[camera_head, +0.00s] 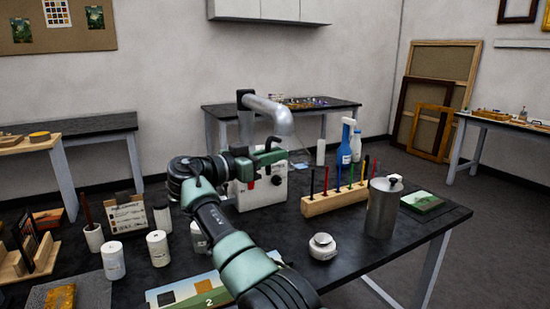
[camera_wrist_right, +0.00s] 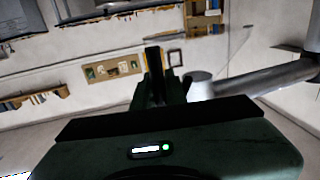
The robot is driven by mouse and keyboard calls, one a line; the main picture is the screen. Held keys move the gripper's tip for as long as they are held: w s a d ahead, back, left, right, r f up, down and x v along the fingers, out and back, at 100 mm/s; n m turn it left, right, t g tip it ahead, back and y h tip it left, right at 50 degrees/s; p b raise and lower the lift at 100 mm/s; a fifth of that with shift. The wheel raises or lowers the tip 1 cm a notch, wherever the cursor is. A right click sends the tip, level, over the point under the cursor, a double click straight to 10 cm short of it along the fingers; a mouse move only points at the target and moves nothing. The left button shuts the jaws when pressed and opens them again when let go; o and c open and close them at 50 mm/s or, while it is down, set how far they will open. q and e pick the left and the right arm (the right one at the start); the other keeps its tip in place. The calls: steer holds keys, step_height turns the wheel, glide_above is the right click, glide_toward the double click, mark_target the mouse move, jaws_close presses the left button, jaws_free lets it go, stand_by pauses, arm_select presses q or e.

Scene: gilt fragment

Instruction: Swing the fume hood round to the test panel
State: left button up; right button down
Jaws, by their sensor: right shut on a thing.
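The fume hood (camera_head: 280,116) is a silver tube on a dark upright post, with its flared mouth bent down above a white control box (camera_head: 275,188). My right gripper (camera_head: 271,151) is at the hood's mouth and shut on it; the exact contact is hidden. In the right wrist view, the fingers (camera_wrist_right: 158,75) stand close beside the hood's mouth (camera_wrist_right: 199,76), and the tube runs off to the right. A flat painted panel marked "2" (camera_head: 168,298), which may be the test panel, lies at the near table edge, partly behind my arm. My left gripper is out of view.
Several white jars (camera_head: 113,262) stand left. Blue and white bottles (camera_head: 345,146) stand behind the rack. Bare black tabletop shows (camera_head: 355,262) at front right.

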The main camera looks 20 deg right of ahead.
steer(key=shift+s+r, duration=0.1)
steer(key=shift+s, duration=0.15)
steer(key=c, duration=1.9)
jaws_free()
steer(key=shift+o, duration=0.9)
steer(key=shift+s+r, duration=0.2)
steer(key=shift+s, duration=0.1)
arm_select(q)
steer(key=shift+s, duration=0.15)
arm_select(e)
steer(key=shift+s+a+r, duration=0.1)
steer(key=shift+s, duration=0.05)
